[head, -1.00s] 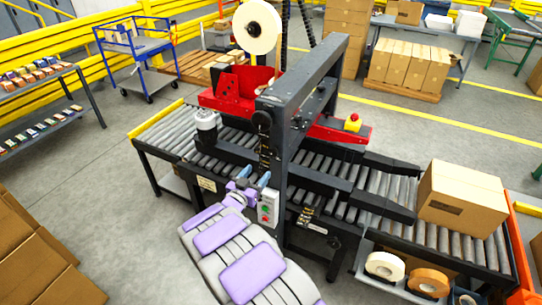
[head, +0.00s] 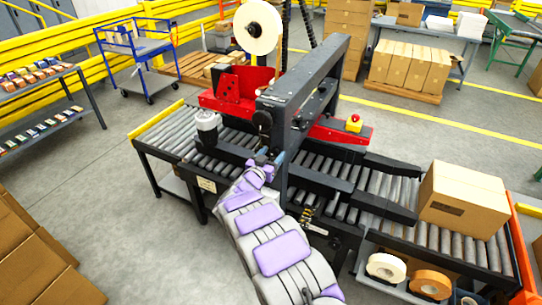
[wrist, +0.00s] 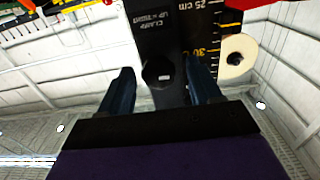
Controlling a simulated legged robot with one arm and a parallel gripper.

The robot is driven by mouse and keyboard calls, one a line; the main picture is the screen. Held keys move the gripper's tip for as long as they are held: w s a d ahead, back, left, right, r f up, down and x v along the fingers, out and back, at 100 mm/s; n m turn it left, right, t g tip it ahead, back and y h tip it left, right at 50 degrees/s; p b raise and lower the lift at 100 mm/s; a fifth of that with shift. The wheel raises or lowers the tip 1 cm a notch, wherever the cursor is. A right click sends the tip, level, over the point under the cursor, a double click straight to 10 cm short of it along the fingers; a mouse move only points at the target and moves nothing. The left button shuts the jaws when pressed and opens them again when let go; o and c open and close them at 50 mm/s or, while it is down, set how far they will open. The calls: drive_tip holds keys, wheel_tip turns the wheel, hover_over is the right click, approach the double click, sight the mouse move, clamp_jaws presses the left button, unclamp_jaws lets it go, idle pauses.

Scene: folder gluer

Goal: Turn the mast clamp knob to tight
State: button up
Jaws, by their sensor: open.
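The mast clamp knob (wrist: 158,73) is a dark faceted knob with a small pale mark, on the black mast (wrist: 172,30) in the wrist view. Upside-down lettering on the mast reads about "CLAMP UP = TIGHT", beside a yellow centimetre scale (wrist: 208,30). My gripper (wrist: 162,82) is open, one dark blue finger on each side of the knob, with gaps showing; whether the tips reach its depth I cannot tell. In the head view my gripper (head: 268,160) is at the mast (head: 283,130) of the case sealer; I cannot make out the knob clearly there.
The roller conveyor (head: 480,246) runs under the mast, with a cardboard box (head: 463,200) at its right. A red tape head (head: 240,90) and tape roll (head: 258,27) sit above. A tray with tape rolls (head: 386,266) is at lower right.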

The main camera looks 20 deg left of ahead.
drive_tip(key=c, duration=1)
drive_tip(key=m+b, duration=0.1)
drive_tip(key=m, duration=0.3)
drive_tip(key=shift+m, duration=0.3)
drive_tip(key=m+b, duration=0.1)
drive_tip(key=m, duration=0.1)
drive_tip(key=m+b, duration=0.2)
drive_tip(key=shift+f+m, duration=0.2)
drive_tip(key=shift+m, duration=0.1)
drive_tip(key=m+b, duration=0.6)
drive_tip(key=shift+s+d+f, duration=0.1)
drive_tip(key=shift+f, duration=0.15)
drive_tip(key=m+b, duration=0.2)
drive_tip(key=b, duration=0.1)
drive_tip(key=shift+m, duration=0.4)
drive_tip(key=shift+d, duration=0.1)
